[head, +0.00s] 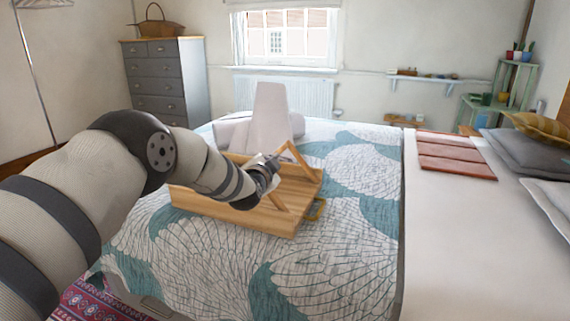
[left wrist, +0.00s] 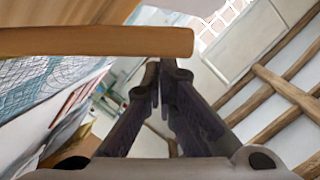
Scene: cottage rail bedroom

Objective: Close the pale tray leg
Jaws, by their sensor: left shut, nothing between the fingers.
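The pale wooden tray (head: 235,212) lies on the patterned bed cover. A wooden leg frame (head: 300,157) stands raised at its far right side, and a slanting wooden bar (head: 274,199) shows nearer its middle. My left gripper (head: 274,162) is above the tray, close beside the raised leg. In the left wrist view, my left gripper (left wrist: 160,78) has its fingers together with nothing between them. A wooden bar (left wrist: 85,41) crosses just beyond the fingertips there; I cannot tell whether they touch. My forearm hides part of the tray's left side. My right gripper is not in view.
The bed cover (head: 340,260) is clear in front of the tray. A small yellowish item (head: 316,209) sits at the tray's right edge. A pale upright shape (head: 270,115) stands behind the tray. Reddish panels (head: 455,156) and grey cushions (head: 515,150) lie to the right.

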